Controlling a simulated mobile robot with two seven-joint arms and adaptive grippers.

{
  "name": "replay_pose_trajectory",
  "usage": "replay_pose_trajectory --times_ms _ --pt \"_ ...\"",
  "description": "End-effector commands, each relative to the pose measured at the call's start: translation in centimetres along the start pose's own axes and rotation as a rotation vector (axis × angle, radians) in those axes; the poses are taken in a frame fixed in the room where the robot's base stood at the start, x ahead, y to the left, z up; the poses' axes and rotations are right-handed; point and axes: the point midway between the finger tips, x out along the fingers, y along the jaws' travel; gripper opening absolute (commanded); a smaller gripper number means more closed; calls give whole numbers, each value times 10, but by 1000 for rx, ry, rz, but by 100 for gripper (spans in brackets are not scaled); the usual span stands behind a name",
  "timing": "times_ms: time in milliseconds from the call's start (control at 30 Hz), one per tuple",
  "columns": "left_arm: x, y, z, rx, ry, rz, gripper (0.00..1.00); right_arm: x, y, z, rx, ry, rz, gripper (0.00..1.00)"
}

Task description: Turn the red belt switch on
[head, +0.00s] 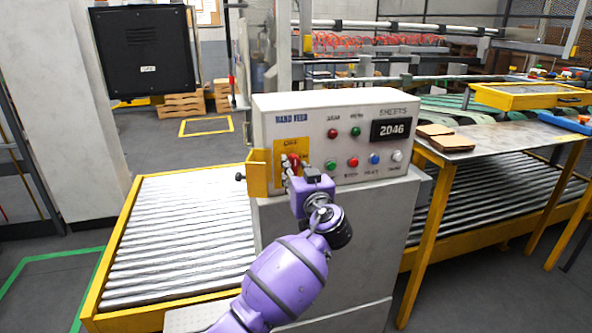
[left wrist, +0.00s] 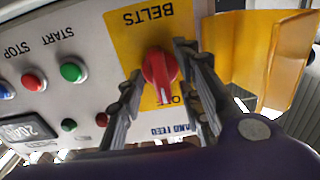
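The red belt switch (left wrist: 160,68) is a rotary knob on a yellow plate marked BELTS (left wrist: 125,30), upside down in the left wrist view. Its handle points toward a partly hidden label that begins with O. In the head view the red switch (head: 293,161) is partly covered by my gripper. My left gripper (head: 291,170) is at the panel, its two fingers apart, one on each side of the knob. In the left wrist view the left gripper (left wrist: 157,70) shows narrow gaps to the knob; I cannot tell whether a finger touches. My right gripper is not in view.
A yellow guard (head: 257,173) sticks out beside the switch. The control box (head: 262,110) also carries several coloured buttons and a display reading 2046 (head: 395,130). A roller conveyor (head: 180,230) lies left; a table with brown sheets (head: 453,142) stands right.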

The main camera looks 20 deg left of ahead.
Motion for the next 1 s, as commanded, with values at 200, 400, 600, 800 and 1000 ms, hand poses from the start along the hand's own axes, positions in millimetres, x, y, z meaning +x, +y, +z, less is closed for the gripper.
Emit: replay_pose_trajectory --times_ms 200,400,600,800,1000 --pt "3 0 1 0 -1 0 33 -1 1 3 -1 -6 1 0" --pt "3 0 1 0 -2 0 18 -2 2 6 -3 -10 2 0" --pt "3 0 1 1 -2 0 0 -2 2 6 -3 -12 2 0" --pt "3 0 1 7 -2 0 0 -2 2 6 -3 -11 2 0" --pt "3 -1 0 63 -3 -1 0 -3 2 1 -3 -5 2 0"
